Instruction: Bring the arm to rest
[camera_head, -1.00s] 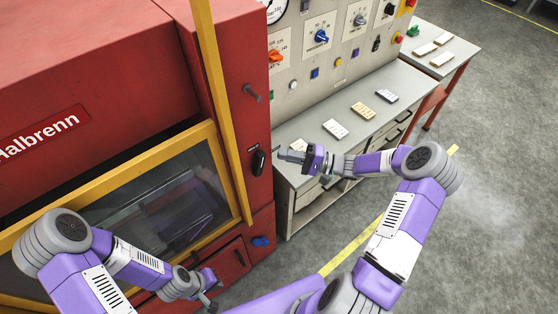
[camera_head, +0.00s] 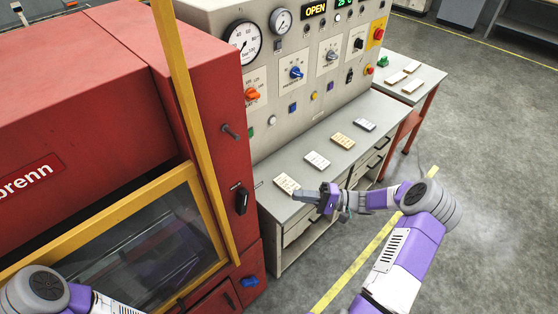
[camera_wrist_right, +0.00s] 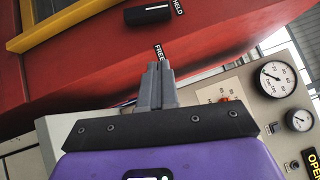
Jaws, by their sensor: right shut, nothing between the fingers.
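My right gripper (camera_head: 300,196) is shut and empty. In the head view it points left, over the front edge of the grey bench, close to the nearest pale block. In the right wrist view its closed fingers (camera_wrist_right: 158,85) point toward the red press side, where the labels HELD and FREE show by a black switch. My left arm shows only in part at the lower left of the head view, and its gripper is out of the picture.
The red press (camera_head: 120,90) with a yellow-framed window fills the left. A control panel (camera_head: 290,75) with gauges and knobs stands behind the bench (camera_head: 262,170), which carries several flat blocks. A second small table (camera_head: 425,75) is at the right. Grey floor is clear at lower right.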

